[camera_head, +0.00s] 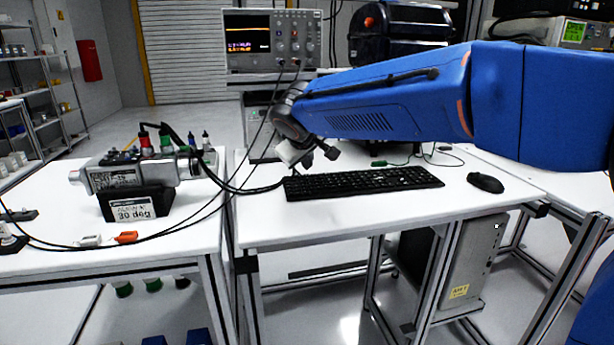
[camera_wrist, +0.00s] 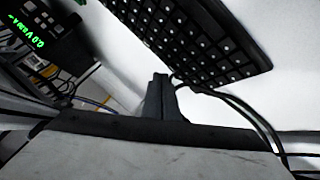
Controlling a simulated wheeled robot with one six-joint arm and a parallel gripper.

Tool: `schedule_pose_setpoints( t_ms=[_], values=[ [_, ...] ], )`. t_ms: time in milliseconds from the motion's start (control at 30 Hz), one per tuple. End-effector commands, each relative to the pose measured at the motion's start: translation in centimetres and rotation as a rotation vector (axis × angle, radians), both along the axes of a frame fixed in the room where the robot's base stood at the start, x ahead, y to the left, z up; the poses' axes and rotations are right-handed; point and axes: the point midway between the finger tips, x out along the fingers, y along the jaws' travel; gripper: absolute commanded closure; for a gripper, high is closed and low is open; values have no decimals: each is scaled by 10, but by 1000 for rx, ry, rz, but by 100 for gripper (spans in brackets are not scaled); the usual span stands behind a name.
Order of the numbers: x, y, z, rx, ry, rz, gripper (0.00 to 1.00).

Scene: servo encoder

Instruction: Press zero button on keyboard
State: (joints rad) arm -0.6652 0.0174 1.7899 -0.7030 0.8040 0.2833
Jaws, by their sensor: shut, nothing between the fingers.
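The black keyboard (camera_head: 362,182) lies on the white table, and its keys show in the wrist view (camera_wrist: 190,38) at the top. Single keys are too small to read, so I cannot pick out the zero button. My gripper (camera_head: 330,153) is above the table near the keyboard's left end in the head view. In the wrist view my gripper's dark fingers (camera_wrist: 160,80) are shut together with nothing between them. The fingertips appear beside the keyboard's edge; whether they touch anything cannot be told.
A black mouse (camera_head: 485,183) lies right of the keyboard. Black cables (camera_head: 235,188) run across the table left of it. A servo on a stand (camera_head: 135,178) is on the left table. An oscilloscope (camera_head: 272,42) stands behind. The white tabletop (camera_head: 350,217) in front of the keyboard is clear.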

Motion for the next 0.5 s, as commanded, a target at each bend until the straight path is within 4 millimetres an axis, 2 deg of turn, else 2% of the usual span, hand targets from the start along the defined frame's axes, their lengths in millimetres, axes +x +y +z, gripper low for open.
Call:
schedule_pose_setpoints(
  t_ms=[333,500],
  values=[
    [0,0,1,-1,0,1,100],
    [0,0,9,-1,-1,1,100]
  ],
)
